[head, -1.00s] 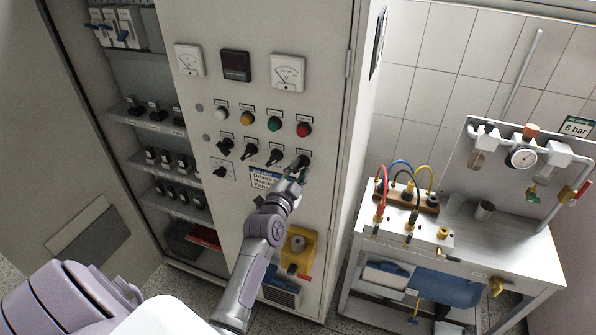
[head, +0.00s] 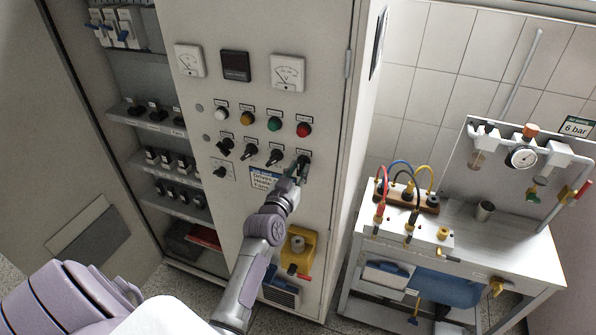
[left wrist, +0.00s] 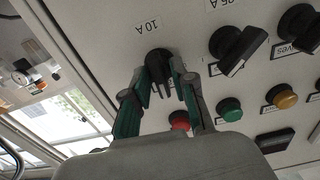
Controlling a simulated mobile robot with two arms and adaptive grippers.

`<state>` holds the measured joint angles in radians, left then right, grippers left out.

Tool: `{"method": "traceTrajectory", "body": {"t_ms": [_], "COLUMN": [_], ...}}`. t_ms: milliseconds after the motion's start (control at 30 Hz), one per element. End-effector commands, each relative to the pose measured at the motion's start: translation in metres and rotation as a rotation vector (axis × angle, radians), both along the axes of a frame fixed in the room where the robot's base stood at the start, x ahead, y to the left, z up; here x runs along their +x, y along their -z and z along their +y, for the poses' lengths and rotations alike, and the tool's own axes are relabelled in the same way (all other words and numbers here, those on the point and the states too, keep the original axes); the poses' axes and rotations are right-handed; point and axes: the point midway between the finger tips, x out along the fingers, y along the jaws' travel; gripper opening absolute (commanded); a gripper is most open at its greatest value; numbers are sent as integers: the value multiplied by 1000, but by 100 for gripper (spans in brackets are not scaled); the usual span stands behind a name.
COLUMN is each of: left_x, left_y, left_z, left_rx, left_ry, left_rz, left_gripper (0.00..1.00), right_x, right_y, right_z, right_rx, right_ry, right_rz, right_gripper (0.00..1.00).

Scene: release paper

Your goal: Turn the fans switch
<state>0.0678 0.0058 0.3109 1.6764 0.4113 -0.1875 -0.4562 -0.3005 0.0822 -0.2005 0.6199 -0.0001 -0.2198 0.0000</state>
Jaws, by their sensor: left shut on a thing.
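My left gripper (head: 298,172) reaches up to the cabinet front and is shut on the rightmost black rotary switch (head: 304,160) of the row below the coloured lamps. The left wrist view shows its green-grey fingers on either side of this black switch (left wrist: 157,62), with a "10 A" label beside it. The small name label at this switch is too small or hidden to read, so I cannot confirm it reads fans. In the head view its handle stands nearly upright. My right gripper is not in view.
Other black switches (head: 275,157) sit close on the left. A red lamp (head: 303,130) and a green lamp (head: 274,124) are just above. A yellow box with a red handle (head: 298,249) is lower on the cabinet. A workbench (head: 506,245) stands to the right.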

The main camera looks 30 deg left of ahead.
Motion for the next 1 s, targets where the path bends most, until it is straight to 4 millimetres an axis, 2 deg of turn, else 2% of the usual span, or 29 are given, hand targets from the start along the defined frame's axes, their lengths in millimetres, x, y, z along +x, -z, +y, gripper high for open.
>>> {"method": "traceTrajectory", "body": {"t_ms": [600,1000], "left_x": [0,0], "left_y": [2,3], "left_z": [0,0], "left_rx": [-553,-767], "left_ry": [0,0], "left_rz": [-129,-179], "left_gripper": [0,0], "right_x": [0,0], "right_y": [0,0], "right_z": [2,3], "right_rx": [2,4], "right_ry": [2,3], "right_rz": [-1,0], "right_gripper": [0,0]}}
